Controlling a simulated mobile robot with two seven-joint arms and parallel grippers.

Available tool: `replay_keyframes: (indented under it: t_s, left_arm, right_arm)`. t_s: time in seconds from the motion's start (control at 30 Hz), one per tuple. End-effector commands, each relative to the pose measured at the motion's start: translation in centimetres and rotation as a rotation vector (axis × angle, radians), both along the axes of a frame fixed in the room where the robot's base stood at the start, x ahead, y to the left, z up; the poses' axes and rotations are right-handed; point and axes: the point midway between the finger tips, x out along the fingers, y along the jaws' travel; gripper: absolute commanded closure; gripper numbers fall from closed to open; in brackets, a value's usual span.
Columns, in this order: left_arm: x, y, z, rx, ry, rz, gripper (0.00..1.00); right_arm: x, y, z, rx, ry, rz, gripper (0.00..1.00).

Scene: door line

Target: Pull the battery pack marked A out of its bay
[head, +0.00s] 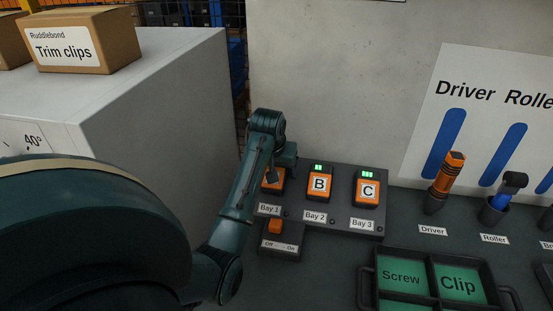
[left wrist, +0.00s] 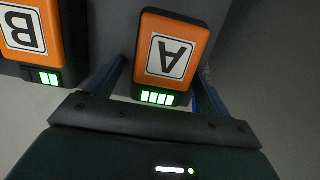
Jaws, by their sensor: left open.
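The orange and black battery pack A (left wrist: 166,52) fills the middle of the left wrist view, its label upside down and its green lights lit. In the head view only a part of pack A (head: 275,186) shows at Bay 1, behind my left arm. My left gripper (left wrist: 160,78) is open, with one finger on each side of pack A; I cannot tell whether they touch it. In the head view the left gripper (head: 278,172) is over Bay 1, its fingertips mostly hidden. My right gripper is in neither view.
Pack B (head: 319,186) and pack C (head: 367,190) sit in Bays 2 and 3 of the dark charger (head: 340,226). An orange Off/On switch (head: 275,226) is in front of Bay 1. A driver (head: 446,180) and a green-lined tray (head: 372,262) are to the right.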

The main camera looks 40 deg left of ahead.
Motion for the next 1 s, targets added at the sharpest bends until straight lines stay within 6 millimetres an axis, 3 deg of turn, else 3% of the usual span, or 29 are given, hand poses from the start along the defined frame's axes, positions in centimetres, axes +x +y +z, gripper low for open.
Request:
replay_keyframes:
  t_s: [0.27, 1.0]
  left_arm:
    - [-0.03, 0.00, -0.07, 0.000, 0.000, 0.000, 0.20]
    - [0.00, 0.01, -0.02, 0.000, -0.001, 0.000, 0.80]
  right_arm:
    - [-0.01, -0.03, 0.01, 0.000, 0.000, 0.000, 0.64]
    - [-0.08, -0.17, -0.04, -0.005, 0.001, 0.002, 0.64]
